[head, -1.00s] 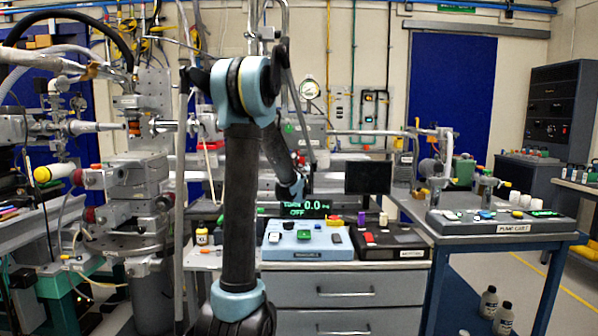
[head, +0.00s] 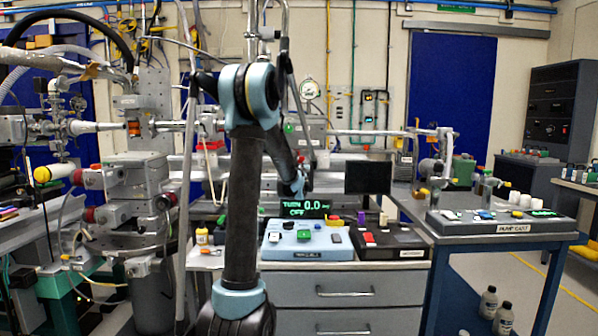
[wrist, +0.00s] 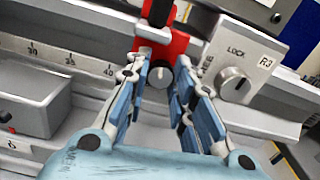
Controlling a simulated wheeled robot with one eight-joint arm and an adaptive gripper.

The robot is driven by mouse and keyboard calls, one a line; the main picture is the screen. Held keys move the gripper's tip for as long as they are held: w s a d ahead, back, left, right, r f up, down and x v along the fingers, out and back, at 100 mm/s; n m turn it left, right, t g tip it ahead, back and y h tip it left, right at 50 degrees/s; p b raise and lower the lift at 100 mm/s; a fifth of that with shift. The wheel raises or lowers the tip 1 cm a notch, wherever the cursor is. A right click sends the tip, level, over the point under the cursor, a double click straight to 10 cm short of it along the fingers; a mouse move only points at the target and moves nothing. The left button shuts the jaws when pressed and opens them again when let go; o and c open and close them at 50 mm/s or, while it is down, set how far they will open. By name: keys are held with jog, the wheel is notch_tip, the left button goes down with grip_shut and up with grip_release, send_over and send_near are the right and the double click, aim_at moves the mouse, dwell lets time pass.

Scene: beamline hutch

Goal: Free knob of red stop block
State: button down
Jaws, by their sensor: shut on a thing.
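The red stop block (wrist: 178,47) shows at the top middle of the wrist view, on a grey rail with a number scale. Its small round grey knob (wrist: 160,77) faces my gripper and bears a pale index line. My gripper (wrist: 161,74) has its blue-padded fingers on either side of this knob and is shut on it. The fingertips cover part of the block's lower edges. In the head view my arm hides the block and the knob, and the fingertips cannot be made out.
A grey box (wrist: 262,62) marked LOCK and R3, with its own knob (wrist: 236,84), sits close right of my fingers. A grey block (wrist: 35,100) is on the left. In the head view a blue control panel (head: 285,250) stands on the bench with a display (head: 304,208).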

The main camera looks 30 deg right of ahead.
jog(key=shift+n, duration=3.6)
jog(key=shift+s, duration=0.1)
jog(key=c, duration=1.4)
grip_release()
jog(key=shift+o, duration=0.2)
jog(key=v, duration=1.2)
